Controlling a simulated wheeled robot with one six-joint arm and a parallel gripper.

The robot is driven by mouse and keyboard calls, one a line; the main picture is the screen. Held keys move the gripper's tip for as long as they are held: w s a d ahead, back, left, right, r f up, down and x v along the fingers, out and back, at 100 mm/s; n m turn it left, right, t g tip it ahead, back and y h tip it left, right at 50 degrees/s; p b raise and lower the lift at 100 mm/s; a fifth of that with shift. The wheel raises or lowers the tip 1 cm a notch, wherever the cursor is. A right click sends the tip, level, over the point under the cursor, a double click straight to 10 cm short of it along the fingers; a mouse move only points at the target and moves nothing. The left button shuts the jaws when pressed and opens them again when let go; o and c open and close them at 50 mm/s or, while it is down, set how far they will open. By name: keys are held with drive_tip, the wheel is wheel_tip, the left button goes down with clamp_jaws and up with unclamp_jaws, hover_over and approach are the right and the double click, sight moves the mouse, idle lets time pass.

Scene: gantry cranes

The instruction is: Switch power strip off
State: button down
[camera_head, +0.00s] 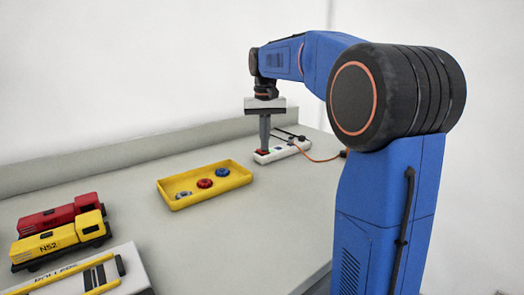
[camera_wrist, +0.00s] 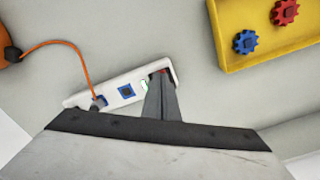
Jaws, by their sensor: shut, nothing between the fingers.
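The white power strip (camera_head: 284,149) lies on the grey worktop at the back right, with an orange cable running off its right end. In the wrist view the power strip (camera_wrist: 132,83) shows a blue socket, a small green-edged patch and a red switch (camera_wrist: 164,72) near one end. My gripper (camera_head: 264,149) points straight down with its fingers shut and empty. Its fingertips (camera_wrist: 160,77) are at the red switch end of the strip and partly hide the switch. I cannot tell whether they touch it or which way the switch is set.
A yellow tray (camera_head: 163,196) with red, blue and grey gears stands left of the strip. A red locomotive (camera_head: 62,216), a yellow locomotive (camera_head: 58,243) and a box marked rollers (camera_head: 130,284) are at the front left. The worktop between is clear.

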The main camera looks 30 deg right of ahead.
wheel_tip(320, 180, up, 7)
idle(1.2)
drive_tip(key=shift+f, duration=0.1)
